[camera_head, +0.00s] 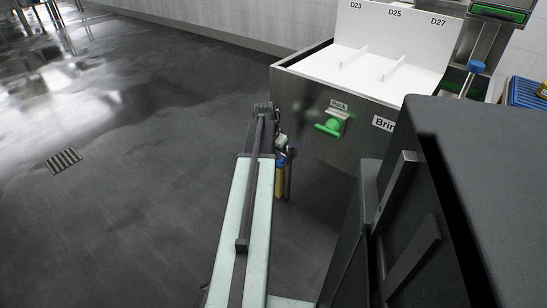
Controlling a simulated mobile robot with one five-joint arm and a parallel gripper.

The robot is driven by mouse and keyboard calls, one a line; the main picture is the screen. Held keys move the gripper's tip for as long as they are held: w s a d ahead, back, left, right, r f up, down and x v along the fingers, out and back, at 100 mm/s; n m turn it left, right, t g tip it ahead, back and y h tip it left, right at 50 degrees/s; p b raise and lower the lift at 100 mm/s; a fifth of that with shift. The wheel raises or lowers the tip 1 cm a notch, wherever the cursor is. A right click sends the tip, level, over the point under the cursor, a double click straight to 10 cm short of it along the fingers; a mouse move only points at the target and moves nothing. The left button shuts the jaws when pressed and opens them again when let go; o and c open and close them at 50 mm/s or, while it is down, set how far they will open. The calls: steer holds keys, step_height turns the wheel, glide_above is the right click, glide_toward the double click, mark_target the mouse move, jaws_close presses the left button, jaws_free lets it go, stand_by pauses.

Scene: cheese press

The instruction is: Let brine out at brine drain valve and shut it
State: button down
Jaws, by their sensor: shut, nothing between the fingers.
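The brine drain valve shows as a green handle (328,127) on the front wall of a grey metal tank (300,105). A small label sits just above the handle, and a larger sign beginning "Brin" (383,123) is to its right, cut off by a dark body. The green handle points left and slightly down. My gripper (282,150) is at the far end of my pale green arm, left of the handle and apart from it. It is small and partly hidden by the arm; it is shut and empty. No flowing brine is visible.
White panels marked D23, D25 and D27 (395,35) stand on the tank. A blue knob (476,67) and a blue crate (526,93) are at the right. A floor grate (63,160) lies at the left.

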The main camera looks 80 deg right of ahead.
mark_target(279, 166)
step_height(279, 166, down, 4)
steer(key=shift+r+b, duration=0.25)
steer(key=shift+b, duration=0.7)
steer(key=shift+r, duration=0.1)
steer(key=shift+s+a+f+b, duration=0.1)
steer(key=shift+a+f+b, duration=0.05)
steer(key=shift+f+b, duration=0.4)
steer(key=shift+s+a+f, duration=0.1)
steer(key=shift+s+f, duration=0.15)
steer(key=shift+f, duration=0.05)
steer(key=shift+r, duration=0.15)
